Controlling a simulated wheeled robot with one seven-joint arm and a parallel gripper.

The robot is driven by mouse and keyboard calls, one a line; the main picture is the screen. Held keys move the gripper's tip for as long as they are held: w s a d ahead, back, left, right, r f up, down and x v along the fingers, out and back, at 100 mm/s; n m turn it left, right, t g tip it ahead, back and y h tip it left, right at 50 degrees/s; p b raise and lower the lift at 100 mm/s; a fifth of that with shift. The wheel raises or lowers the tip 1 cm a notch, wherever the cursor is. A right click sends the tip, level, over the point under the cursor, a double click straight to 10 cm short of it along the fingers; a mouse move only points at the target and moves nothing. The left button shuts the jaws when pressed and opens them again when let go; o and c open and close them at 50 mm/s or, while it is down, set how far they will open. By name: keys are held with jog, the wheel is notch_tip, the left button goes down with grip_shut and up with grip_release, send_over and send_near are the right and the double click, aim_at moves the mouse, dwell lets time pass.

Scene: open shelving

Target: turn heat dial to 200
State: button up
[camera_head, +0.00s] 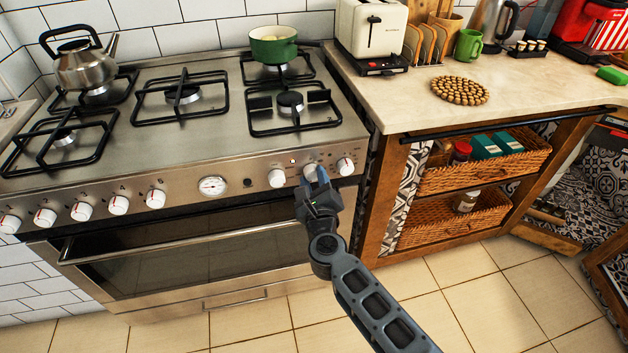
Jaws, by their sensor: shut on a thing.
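A steel stove (215,158) stands at the left with a row of white dials along its front panel. My gripper (314,174) is at the right part of the panel, shut on the middle dial (310,170) of the three on that side. My gripper covers most of that dial, and its marking cannot be read. One white dial (277,178) is just left of my gripper and another (346,166) just right of it. A small red light (292,161) shows above the dials. A round gauge (213,186) sits further left on the panel.
The oven handle (180,240) runs across the front below the dials. A wooden cabinet (388,200) with wicker baskets stands to the right. A kettle (85,66) and a green pot (273,47) are on the stove top. The tiled floor in front is clear.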

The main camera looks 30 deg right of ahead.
jog(key=o, duration=1.1)
jog(key=shift+c, duration=0.2)
jog(key=v, duration=0.7)
jog(key=shift+s+a, duration=0.15)
jog(key=shift+s, duration=0.2)
jog(key=s+a+r+n+t+y, duration=0.1)
jog(key=s+r+n+t+y, duration=0.15)
jog(key=s+n, duration=1.6)
jog(key=s+a+r+n+g+y, duration=0.1)
jog(key=s+r+n, duration=0.2)
jog(key=s+n, duration=0.2)
jog(key=s+a+r+n+g+y, duration=0.1)
jog(key=s+r+n, duration=0.3)
jog(key=s, duration=0.5)
jog(key=s+a+r+n+g+y, duration=0.1)
jog(key=s+r+n+y, duration=0.1)
jog(key=s+r+n, duration=0.2)
jog(key=s+n, duration=0.2)
jog(key=s, duration=0.1)
jog(key=shift+s+a+g+y, duration=0.35)
jog(key=shift+s, duration=0.05)
